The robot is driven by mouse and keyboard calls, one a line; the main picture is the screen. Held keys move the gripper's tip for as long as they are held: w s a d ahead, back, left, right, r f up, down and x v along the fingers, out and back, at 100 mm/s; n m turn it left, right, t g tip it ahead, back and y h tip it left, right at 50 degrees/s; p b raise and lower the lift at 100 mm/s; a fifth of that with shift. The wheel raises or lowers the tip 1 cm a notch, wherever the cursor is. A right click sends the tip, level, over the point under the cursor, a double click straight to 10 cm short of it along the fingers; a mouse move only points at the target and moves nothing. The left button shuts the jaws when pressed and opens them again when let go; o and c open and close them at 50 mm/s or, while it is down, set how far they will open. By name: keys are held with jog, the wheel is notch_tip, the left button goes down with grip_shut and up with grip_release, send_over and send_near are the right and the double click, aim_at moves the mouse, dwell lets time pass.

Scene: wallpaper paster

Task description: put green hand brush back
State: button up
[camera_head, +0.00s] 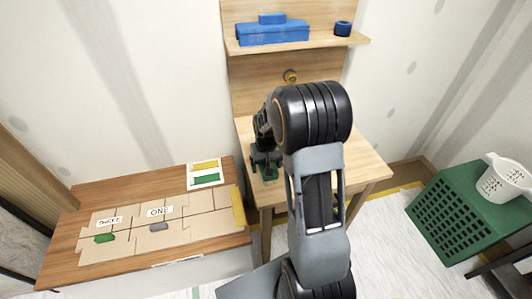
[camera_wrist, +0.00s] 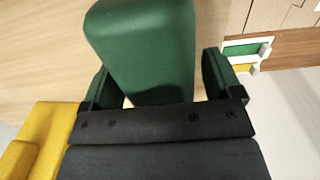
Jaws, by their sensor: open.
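A large dark green rounded block (camera_wrist: 140,45), which looks like the green hand brush, fills the upper middle of the wrist view, over pale wood. My gripper (camera_wrist: 160,88) is open, with a finger on each side of the block's near end and a gap showing at each side. In the head view my gripper (camera_head: 265,168) is low over the left part of the small wooden table (camera_head: 362,168). A bit of green (camera_head: 270,178) shows at its fingertips. Most of the block is hidden there.
A yellow object (camera_wrist: 40,130) lies left of my gripper in the wrist view. A shelf (camera_head: 300,45) holds blue objects (camera_head: 272,33). A green crate (camera_head: 460,218) stands right.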

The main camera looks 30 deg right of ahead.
jog(key=shift+f, duration=0.15)
jog(key=r, duration=0.8)
jog(key=r+p, duration=0.1)
jog(key=r, duration=0.3)
jog(key=shift+w+r, duration=0.25)
jog(key=s+a+r+n+t, duration=0.1)
jog(key=s+a+r+t, duration=0.1)
jog(key=s+a, duration=0.45)
jog(key=s+a+r+n+t, duration=0.1)
jog(key=s+a+r, duration=0.15)
jog(key=s, duration=0.75)
jog(key=shift+t, duration=0.3)
jog(key=r+p, duration=0.1)
jog(key=p, duration=0.1)
jog(key=r+p, duration=0.4)
jog(key=shift+a+r, duration=0.25)
jog(key=shift+a, duration=0.1)
